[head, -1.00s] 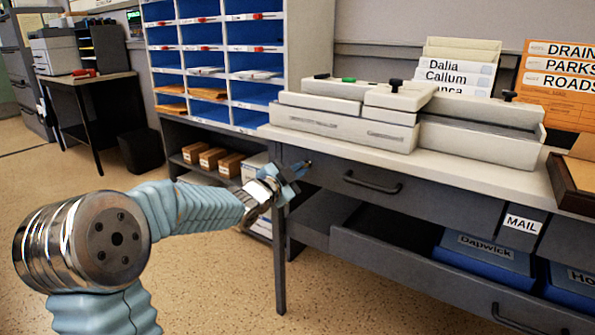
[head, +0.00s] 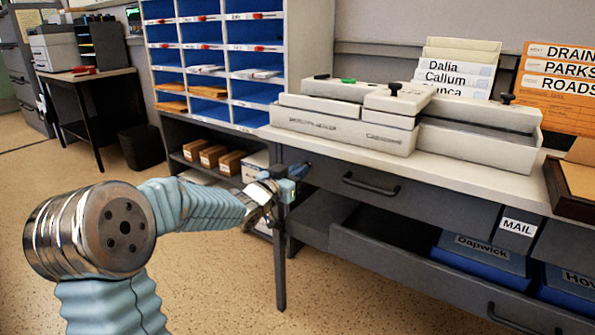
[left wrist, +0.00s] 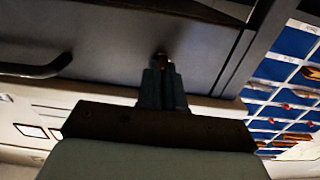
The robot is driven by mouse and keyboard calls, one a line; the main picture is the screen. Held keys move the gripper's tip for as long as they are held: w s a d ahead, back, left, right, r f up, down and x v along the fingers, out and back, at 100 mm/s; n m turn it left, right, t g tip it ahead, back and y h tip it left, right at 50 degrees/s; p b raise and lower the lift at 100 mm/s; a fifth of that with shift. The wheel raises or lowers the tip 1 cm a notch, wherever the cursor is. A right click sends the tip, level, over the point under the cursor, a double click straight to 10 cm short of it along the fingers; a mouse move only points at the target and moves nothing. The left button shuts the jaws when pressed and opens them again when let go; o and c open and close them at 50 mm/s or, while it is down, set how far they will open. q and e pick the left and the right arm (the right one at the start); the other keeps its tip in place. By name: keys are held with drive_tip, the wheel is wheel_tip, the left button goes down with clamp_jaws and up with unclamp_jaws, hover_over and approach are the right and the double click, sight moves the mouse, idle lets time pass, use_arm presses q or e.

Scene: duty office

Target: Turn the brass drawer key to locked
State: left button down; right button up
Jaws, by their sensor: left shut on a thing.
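My left gripper (head: 298,172) is at the left end of the desk's upper drawer front (head: 335,181), beside the desk leg. It also shows in the left wrist view (left wrist: 161,70), its fingers together against the drawer front. A small brass-coloured bit of the drawer key (left wrist: 160,57) shows at the fingertips there; the fingers hide the rest. The gripper is shut on the key. The key's exact angle cannot be made out. My right gripper is not in view.
The drawer's dark bar handle (head: 371,185) is right of the gripper. Below, an open lower drawer (head: 400,262) holds blue boxes. Pale boxes (head: 345,132) stand on the desktop. A pigeonhole rack (head: 215,60) stands behind left. The floor in front is clear.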

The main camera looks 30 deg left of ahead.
use_arm(q)
drive_tip(key=shift+r+n, duration=0.15)
drive_tip(key=shift+n, duration=0.15)
drive_tip(key=c, duration=1.3)
unclamp_jaws()
drive_tip(key=shift+w, duration=0.1)
drive_tip(key=s, duration=0.9)
drive_tip(key=s+a, duration=0.1)
drive_tip(key=s, duration=0.3)
drive_tip(key=shift+s, duration=0.4)
